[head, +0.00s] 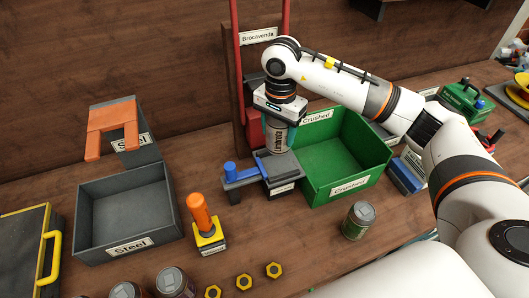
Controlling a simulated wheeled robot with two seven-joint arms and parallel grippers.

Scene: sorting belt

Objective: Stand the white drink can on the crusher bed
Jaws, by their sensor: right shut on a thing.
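My right gripper (280,112) points down at the crusher and is shut on the upper part of a pale grey-white drink can (277,138). The can is upright, with dark lettering down its side, and its top is hidden by the gripper. It is over the dark crusher bed (287,164); its lower end looks at or just above the bed, and I cannot tell whether they touch. The crusher has red uprights (235,45) and a blue-knobbed lever (230,170) at its left. My left gripper is not in view.
A green bin (350,183) labelled Crushed stands close right of the crusher. A grey bin (128,245) labelled Steel is at left. A green can (358,220), an orange-handled tool (200,213), several dark cans (172,281) and yellow nuts (244,281) are in front.

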